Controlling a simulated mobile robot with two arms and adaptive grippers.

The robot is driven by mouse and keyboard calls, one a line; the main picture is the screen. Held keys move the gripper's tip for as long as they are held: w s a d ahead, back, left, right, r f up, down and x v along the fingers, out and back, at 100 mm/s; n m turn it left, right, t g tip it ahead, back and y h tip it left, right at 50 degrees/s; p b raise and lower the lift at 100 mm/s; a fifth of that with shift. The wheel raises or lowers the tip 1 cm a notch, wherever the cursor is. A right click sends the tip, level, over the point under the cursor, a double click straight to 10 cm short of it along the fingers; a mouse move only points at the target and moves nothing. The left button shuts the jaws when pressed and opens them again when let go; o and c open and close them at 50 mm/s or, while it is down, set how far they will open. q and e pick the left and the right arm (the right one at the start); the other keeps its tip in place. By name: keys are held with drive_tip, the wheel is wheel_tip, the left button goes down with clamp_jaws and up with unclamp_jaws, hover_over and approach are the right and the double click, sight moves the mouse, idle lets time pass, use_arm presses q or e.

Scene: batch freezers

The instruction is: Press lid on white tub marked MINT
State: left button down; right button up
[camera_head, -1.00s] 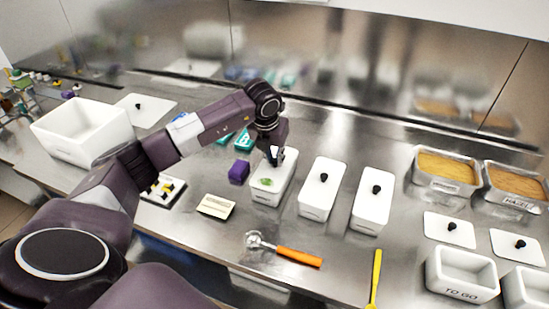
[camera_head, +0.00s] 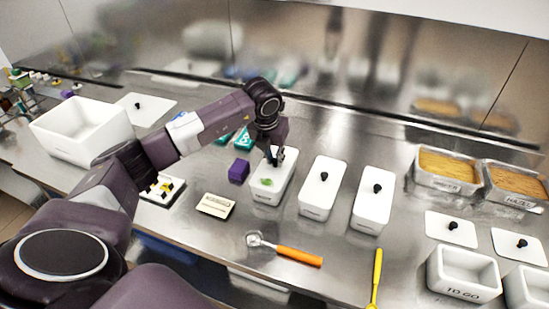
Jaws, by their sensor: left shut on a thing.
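Whether the lid's edge sits fully down on the tub is too small to tell. My right gripper is not in view.
Two white tubs with black-knobbed lids (camera_head: 323,188) (camera_head: 372,200) stand to the right. A purple block (camera_head: 239,170) is close on the left. A scoop with an orange handle (camera_head: 298,256) and a yellow utensil (camera_head: 376,278) lie in front. A big white bin (camera_head: 85,140) stands far left.

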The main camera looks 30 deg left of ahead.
use_arm(q)
drive_tip(key=c, duration=1.3)
unclamp_jaws()
drive_tip(key=shift+r, duration=0.1)
drive_tip(key=shift+r+p, duration=2)
drive_tip(key=shift+r, duration=1.4)
drive_tip(key=shift+c, duration=0.5)
clamp_jaws()
drive_tip(key=shift+f, duration=0.25)
